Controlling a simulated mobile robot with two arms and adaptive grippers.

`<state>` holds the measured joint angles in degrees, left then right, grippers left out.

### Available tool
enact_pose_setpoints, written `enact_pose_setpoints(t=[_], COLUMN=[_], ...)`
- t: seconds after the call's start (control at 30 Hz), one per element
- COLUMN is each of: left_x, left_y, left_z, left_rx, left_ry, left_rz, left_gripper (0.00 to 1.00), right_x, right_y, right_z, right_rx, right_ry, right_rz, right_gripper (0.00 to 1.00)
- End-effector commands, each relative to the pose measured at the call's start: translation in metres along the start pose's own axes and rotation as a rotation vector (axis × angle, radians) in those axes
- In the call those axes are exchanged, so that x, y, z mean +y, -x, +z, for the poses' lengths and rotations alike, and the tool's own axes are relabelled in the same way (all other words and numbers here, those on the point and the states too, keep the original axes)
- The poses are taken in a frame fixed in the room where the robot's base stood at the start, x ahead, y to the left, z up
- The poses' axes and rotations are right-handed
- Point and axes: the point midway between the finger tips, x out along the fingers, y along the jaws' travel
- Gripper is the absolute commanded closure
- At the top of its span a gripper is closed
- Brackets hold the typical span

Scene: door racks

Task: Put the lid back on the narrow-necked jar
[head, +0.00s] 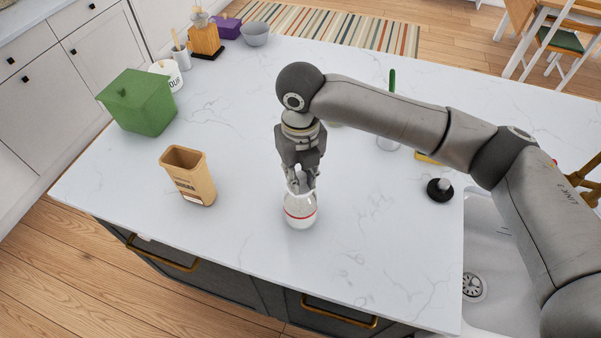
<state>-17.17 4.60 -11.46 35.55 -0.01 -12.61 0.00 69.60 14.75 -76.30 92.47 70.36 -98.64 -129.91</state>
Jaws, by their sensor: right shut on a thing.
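The narrow-necked jar (300,214) stands upright on the white counter. It is clear and whitish with a red band around it. My right gripper (301,184) points down directly over the jar's mouth and is shut on a small pale thing, seemingly the lid. The fingers hide most of this thing and the jar's neck. I cannot tell whether the lid touches the rim. My left gripper is not in view.
A tan open container (188,177) stands left of the jar, with a green lidded box (139,103) behind it. A black round piece with a grey knob (440,189) lies near the sink (480,245) at right. The counter in front of the jar is clear.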

Motion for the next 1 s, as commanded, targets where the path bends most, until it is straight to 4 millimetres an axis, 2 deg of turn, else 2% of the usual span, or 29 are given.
enact_pose_setpoints(t=[0.93,0.97,1.0], left_x=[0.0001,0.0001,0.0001], left_y=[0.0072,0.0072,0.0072], left_z=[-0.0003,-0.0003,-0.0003], left_rx=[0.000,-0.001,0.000], left_ry=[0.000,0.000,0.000], left_rz=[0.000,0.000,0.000], left_gripper=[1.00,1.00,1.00], right_x=[-0.0001,-0.0001,-0.0001], right_y=[-0.0001,0.0000,0.0000], right_z=[0.0001,0.0001,0.0001], right_rx=[0.000,0.000,0.000], right_ry=[0.000,0.000,0.000], right_rz=[0.000,0.000,0.000], right_gripper=[0.96,0.77,0.72])
